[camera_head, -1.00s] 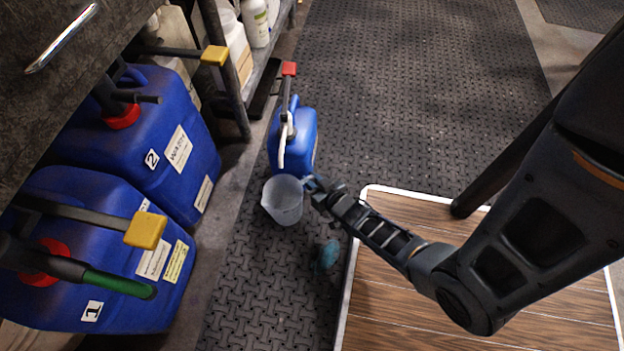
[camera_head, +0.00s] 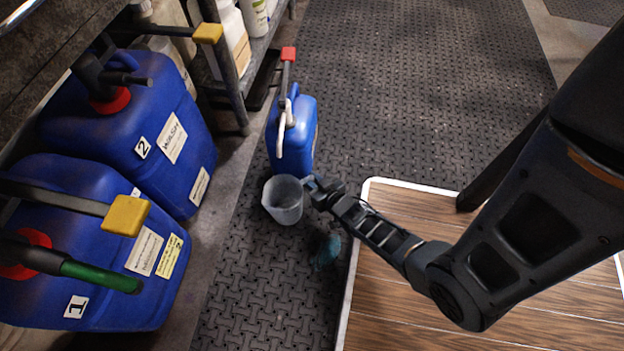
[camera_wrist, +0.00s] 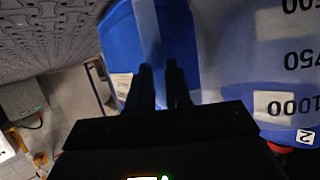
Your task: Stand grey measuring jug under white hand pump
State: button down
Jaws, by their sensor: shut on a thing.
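The grey measuring jug (camera_head: 283,203) is translucent and looks upright, in front of a blue canister (camera_head: 295,150) on the dark mat. In the wrist view its side (camera_wrist: 285,70) with volume marks fills the right. My gripper (camera_head: 314,187) is shut on the jug from its right side; the grip itself is hard to see, and the fingers show close together in the wrist view (camera_wrist: 160,88). The white hand pump (camera_head: 283,125) sits on the canister, its spout pointing down. The spout's tip appears just above and behind the jug's rim, with a gap. I cannot tell whether the jug touches the floor.
A teal object (camera_head: 326,251) lies near the jug. A white-edged wooden platform (camera_head: 430,280) is at the right. The mat beyond is clear.

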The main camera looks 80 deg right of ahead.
jog(key=shift+f, duration=0.4)
jog(key=c, duration=1)
grip_release()
jog(key=shift+o, duration=0.2)
jog(key=shift+s+a, duration=0.1)
